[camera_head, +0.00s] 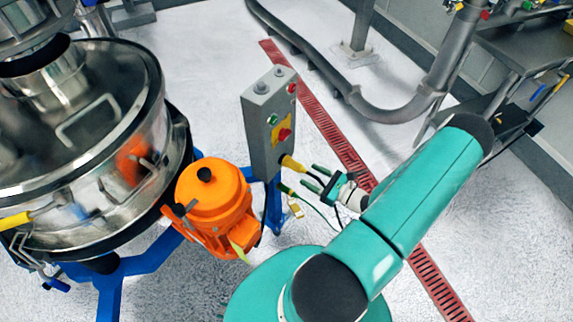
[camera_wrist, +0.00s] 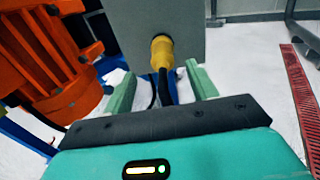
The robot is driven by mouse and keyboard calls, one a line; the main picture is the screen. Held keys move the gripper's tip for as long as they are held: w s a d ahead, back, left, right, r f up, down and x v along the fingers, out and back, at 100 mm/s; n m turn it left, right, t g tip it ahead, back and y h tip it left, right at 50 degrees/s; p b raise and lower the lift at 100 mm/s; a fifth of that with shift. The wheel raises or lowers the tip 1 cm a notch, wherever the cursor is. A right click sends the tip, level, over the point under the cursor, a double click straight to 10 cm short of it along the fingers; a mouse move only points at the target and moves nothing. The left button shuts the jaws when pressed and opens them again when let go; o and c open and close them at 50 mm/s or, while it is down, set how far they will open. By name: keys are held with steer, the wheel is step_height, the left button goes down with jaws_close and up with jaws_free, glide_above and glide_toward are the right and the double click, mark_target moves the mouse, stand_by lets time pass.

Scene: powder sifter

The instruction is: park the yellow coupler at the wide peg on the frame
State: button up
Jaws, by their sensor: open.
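The yellow coupler (camera_head: 292,163) is at the lower side of the grey control box (camera_head: 268,115), with a black cable running from it. In the wrist view the yellow coupler (camera_wrist: 162,52) sits against the grey box face, its cable hanging down between my fingers. My gripper (camera_head: 318,178) is open and empty, its green fingers pointing at the box. In the wrist view my gripper (camera_wrist: 160,82) has one finger on each side of the coupler's line, both apart from it. I cannot make out a wide peg on the frame.
An orange motor (camera_head: 210,200) stands left of the box, near the steel sifter (camera_head: 100,170) on its blue frame (camera_head: 108,290). A red floor grate (camera_head: 335,135) runs behind the box. Pipes and a dark bench stand at the upper right. The white floor between is open.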

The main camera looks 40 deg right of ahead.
mark_target(292, 165)
steer(key=shift+s+d, duration=0.15)
steer(key=shift+d, duration=0.1)
steer(key=shift+s, duration=0.1)
steer(key=shift+x, duration=4.55)
steer(key=shift+c, duration=0.2)
jaws_close()
steer(key=v, duration=0.6)
